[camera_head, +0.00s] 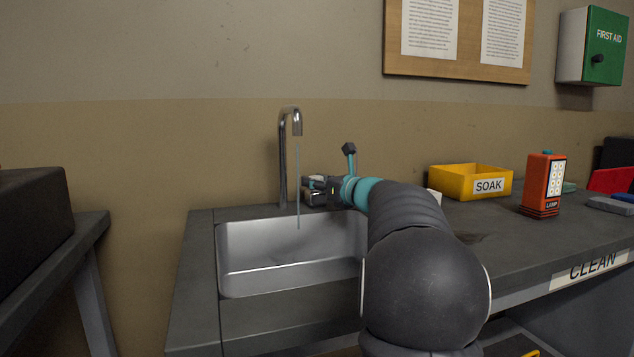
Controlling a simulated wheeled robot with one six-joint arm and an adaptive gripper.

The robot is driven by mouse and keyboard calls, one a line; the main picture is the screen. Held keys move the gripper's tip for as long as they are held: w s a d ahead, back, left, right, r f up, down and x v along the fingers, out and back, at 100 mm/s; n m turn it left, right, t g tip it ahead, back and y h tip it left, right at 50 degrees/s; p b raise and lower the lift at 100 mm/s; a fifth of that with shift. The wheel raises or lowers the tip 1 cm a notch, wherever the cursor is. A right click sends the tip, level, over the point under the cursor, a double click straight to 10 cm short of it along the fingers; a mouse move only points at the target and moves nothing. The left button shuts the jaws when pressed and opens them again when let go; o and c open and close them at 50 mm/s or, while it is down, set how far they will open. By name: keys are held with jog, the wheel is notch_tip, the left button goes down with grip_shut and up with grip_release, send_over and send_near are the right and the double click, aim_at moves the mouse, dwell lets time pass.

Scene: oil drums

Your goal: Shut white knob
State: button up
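A metal tap (283,165) with a curved spout stands behind the sink (255,292). A thin stream of water (298,190) falls from the spout into the basin. My gripper (309,190) is at the back of the sink, just right of the tap, pointing left. A small whitish part (316,179) shows at the gripper's fingers; it may be the white knob, mostly hidden by the gripper. I cannot tell whether the fingers touch it or how far they are closed.
A yellow SOAK bin (468,183) and an orange lamp (542,186) stand on the counter to the right. A small white object (434,196) is partly hidden behind my arm. A dark bench (60,245) stands at left. A green first aid box (603,46) hangs at upper right.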

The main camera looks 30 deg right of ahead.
jog(key=c, duration=0.4)
jog(key=shift+d, duration=0.15)
jog(key=shift+a+f+m+h+b, duration=0.25)
jog(key=shift+m+h+b, duration=0.15)
jog(key=shift+h+b, duration=0.5)
jog(key=m+h+b, duration=0.2)
jog(key=b, duration=0.1)
jog(key=shift+h, duration=0.3)
jog(key=m+h+b, duration=0.1)
jog(key=h, duration=0.1)
jog(key=m+g+h+b, duration=0.1)
jog(key=m+h+b, duration=0.1)
jog(key=h, duration=0.1)
jog(key=shift+r+m+h+b, duration=0.1)
jog(key=shift+m+h+b, duration=0.2)
jog(key=shift+r+m+g+h+b, duration=0.1)
jog(key=shift+m+g+h+b, duration=0.3)
jog(key=shift+m+g+h, duration=0.55)
jog(key=shift+h, duration=0.25)
